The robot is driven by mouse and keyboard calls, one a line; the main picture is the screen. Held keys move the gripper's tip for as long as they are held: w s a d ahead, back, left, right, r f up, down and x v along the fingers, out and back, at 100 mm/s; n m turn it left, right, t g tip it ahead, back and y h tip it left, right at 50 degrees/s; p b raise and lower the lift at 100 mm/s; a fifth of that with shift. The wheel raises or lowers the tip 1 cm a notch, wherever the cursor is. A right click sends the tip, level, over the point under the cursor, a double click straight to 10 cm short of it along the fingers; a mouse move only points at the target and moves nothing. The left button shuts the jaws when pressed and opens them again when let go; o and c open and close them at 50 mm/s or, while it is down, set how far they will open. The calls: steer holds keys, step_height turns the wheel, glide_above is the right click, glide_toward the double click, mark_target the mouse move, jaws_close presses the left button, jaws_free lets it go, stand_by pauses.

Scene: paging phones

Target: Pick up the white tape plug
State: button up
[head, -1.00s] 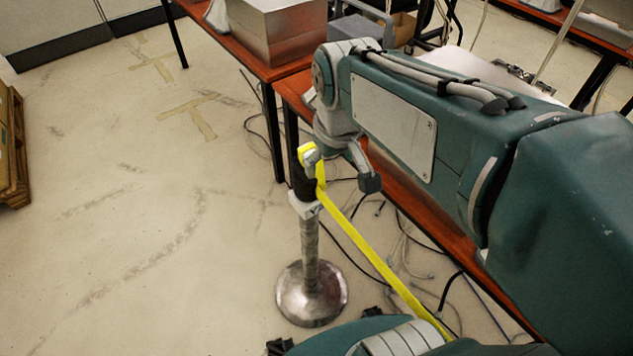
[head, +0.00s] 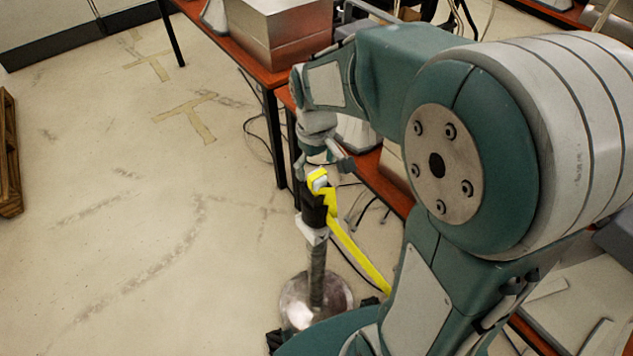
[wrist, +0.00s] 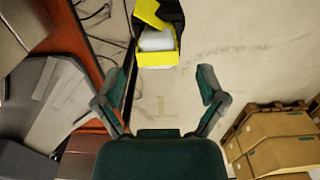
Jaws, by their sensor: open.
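The white tape plug (head: 319,180) sits at the top of a stanchion post, with yellow tape (head: 350,244) around it and running down to the lower right. In the wrist view the plug (wrist: 157,43) shows as a white block framed by yellow, at the top centre. The post's black head (head: 313,205) is beneath it, above a white collar and a round metal base (head: 297,312). My gripper (wrist: 164,82) is open and empty, its two fingers apart. In the head view my gripper (head: 328,165) is close by the plug, just above and behind it; contact cannot be told.
Red-brown tables (head: 252,62) stand behind and to the right, with a metal box (head: 272,30) on one. Cables lie on the floor below. Boxes on a pallet (wrist: 275,140) show at the wrist view's right. The floor (head: 120,230) to the left is open.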

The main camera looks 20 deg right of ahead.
mark_target(317, 175)
step_height(317, 175, down, 4)
steer(key=shift+d+r, duration=0.1)
steer(key=c, duration=1.2)
steer(key=shift+c, duration=0.2)
